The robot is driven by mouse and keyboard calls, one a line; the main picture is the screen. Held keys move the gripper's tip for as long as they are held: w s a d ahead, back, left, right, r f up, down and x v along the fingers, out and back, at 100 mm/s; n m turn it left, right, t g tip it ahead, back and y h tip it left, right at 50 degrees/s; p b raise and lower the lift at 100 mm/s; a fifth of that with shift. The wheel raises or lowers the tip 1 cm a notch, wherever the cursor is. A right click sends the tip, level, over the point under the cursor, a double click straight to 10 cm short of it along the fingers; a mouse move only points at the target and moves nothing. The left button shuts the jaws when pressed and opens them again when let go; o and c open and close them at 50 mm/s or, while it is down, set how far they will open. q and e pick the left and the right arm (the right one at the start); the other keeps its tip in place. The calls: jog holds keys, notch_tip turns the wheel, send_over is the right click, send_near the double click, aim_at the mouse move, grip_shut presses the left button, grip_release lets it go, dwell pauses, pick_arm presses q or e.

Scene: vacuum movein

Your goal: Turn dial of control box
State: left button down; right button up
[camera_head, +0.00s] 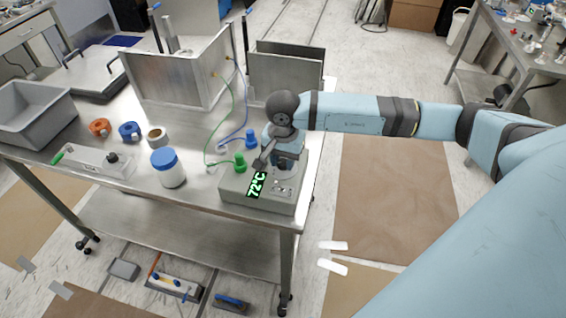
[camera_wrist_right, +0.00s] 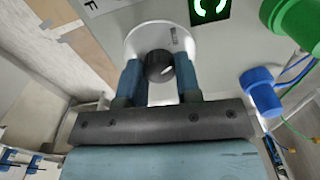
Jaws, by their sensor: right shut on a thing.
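The control box (camera_head: 235,188) is a grey box at the front right corner of the steel table, with a green "72°C" display (camera_head: 256,185) on it. Its display also shows at the top of the right wrist view (camera_wrist_right: 209,8). The dial is a black knob (camera_wrist_right: 159,66) on a white round plate (camera_wrist_right: 131,45). My right gripper (camera_wrist_right: 159,75) has its two blue fingers on either side of the knob, shut on it. In the head view my right gripper (camera_head: 284,160) comes down over the box and hides the knob. My left gripper is not in view.
A blue-lidded jar (camera_head: 168,168), tape rolls (camera_head: 129,131) and a grey bin (camera_head: 36,112) stand further left. Metal panels (camera_head: 180,72) stand at the back.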

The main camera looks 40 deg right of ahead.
jog(key=m+b, duration=0.3)
jog(key=m, duration=0.2)
jog(key=shift+f+m, duration=0.15)
jog(key=shift+m, duration=0.25)
jog(key=m+b, duration=0.1)
jog(key=m, duration=0.1)
jog(key=shift+m+b, duration=0.3)
jog(key=shift+b, duration=0.05)
jog(key=m+b, duration=0.1)
jog(key=m, duration=0.1)
jog(key=shift+s+m, duration=0.1)
jog(key=shift+m, duration=0.2)
jog(key=shift+m+b, duration=0.3)
jog(key=shift+m, duration=0.5)
jog(key=shift+m+b, duration=0.3)
jog(key=shift+m, duration=0.6)
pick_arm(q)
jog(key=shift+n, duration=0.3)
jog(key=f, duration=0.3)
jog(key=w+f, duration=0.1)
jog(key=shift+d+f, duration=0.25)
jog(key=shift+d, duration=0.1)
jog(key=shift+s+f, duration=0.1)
pick_arm(e)
jog(key=shift+m, duration=0.3)
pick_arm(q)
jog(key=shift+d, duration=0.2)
pick_arm(e)
jog(key=o, duration=0.9)
